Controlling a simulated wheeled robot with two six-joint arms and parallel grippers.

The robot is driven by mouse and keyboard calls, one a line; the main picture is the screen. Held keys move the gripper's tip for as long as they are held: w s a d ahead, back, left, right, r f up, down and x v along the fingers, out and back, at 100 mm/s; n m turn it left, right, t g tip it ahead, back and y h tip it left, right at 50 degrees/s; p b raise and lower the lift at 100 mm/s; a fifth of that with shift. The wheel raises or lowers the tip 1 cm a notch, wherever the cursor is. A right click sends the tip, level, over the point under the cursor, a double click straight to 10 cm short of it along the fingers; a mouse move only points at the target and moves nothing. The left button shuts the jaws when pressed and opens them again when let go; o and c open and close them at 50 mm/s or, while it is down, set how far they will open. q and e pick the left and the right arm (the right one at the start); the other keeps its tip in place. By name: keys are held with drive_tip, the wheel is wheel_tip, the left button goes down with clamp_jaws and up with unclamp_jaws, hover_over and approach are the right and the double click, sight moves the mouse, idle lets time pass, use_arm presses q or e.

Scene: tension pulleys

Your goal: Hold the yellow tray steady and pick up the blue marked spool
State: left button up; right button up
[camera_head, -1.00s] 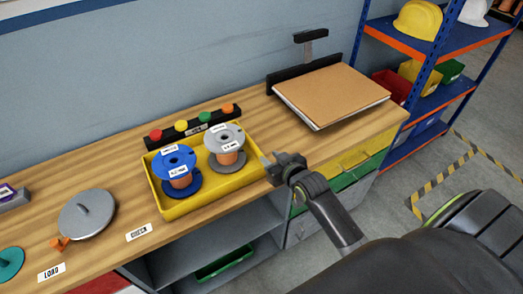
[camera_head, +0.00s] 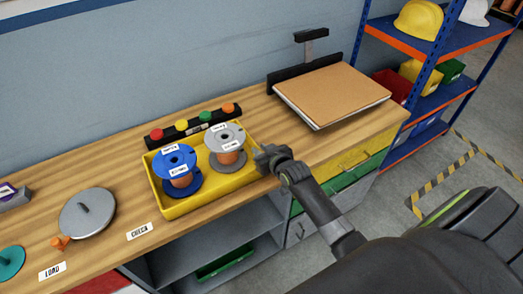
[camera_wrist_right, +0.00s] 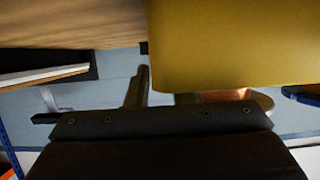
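The yellow tray (camera_head: 205,203) sits on the wooden bench and holds two spools. The blue spool (camera_head: 191,182), with white labels, stands upright in its left half. A grey spool (camera_head: 238,165) with a copper-coloured core stands upright in its right half. My right gripper (camera_head: 264,160) is at the tray's right end, at rim height. In the right wrist view the yellow tray wall (camera_wrist_right: 235,45) fills the upper right, and one dark finger (camera_wrist_right: 137,88) shows beside its edge. The other finger is hidden, so the grip on the wall is unclear. My left gripper is out of view.
A strip with several coloured knobs (camera_head: 193,124) stands just behind the tray. A grey lidded disc (camera_head: 87,214) lies to the left. A cardboard-topped stack (camera_head: 332,92) lies to the right. Bare bench separates the tray from the stack.

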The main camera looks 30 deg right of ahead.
clamp_jaws()
idle(1.7)
